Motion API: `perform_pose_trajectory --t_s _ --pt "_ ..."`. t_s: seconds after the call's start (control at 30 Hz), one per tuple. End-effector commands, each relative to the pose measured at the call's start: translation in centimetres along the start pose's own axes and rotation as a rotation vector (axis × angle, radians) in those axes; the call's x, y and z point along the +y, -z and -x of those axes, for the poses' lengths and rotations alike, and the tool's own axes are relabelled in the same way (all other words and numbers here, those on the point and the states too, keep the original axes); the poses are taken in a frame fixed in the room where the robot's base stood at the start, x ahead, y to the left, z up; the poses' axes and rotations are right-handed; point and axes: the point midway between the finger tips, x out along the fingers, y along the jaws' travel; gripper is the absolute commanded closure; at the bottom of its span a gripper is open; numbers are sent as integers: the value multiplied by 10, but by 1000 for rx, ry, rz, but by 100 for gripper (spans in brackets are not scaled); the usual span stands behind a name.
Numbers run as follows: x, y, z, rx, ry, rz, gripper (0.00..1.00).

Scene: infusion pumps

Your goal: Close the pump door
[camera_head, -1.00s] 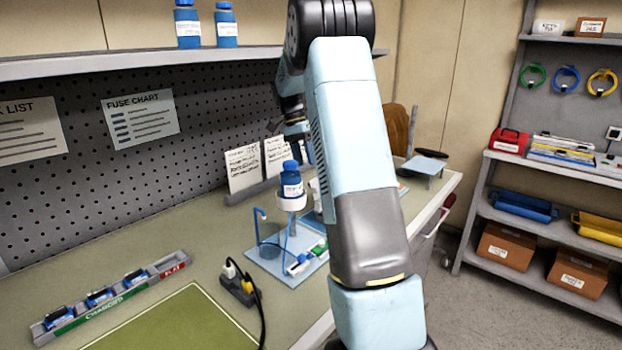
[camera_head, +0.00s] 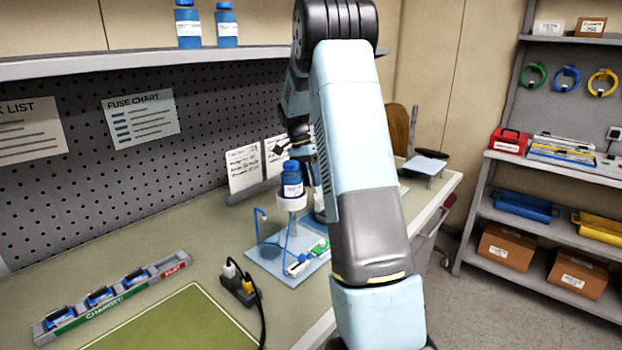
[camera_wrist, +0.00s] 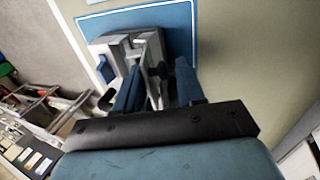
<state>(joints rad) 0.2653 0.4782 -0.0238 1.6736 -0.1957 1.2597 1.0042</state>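In the wrist view a light grey pump (camera_wrist: 112,47) stands on a blue mat (camera_wrist: 172,18) with a white outline. A pale upright panel, which looks like its door (camera_wrist: 153,62), stands out from the body toward my gripper (camera_wrist: 157,85). The two blue fingers are apart, one on each side of this panel and a dark knob (camera_wrist: 158,74). I cannot tell whether either finger touches it. In the head view my gripper (camera_head: 282,149) shows small and dark above the bench, partly behind a blue bottle. The pump is mostly hidden there by my arm.
The blue bottle (camera_head: 292,181) stands in a white holder on a light blue board (camera_head: 268,262) with tubing. A power strip (camera_head: 238,286) and a charger rack (camera_head: 110,299) are on the bench. Shelves (camera_head: 545,170) stand at right.

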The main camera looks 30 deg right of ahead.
Motion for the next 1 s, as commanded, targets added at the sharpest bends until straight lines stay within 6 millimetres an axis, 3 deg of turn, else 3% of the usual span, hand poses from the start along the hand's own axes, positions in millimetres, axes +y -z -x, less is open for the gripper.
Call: perform_pose_trajectory --t_s 0.4,1.0 --pt "0 0 0 0 0 0 100" --pt "3 0 -1 -3 28 -1 100"
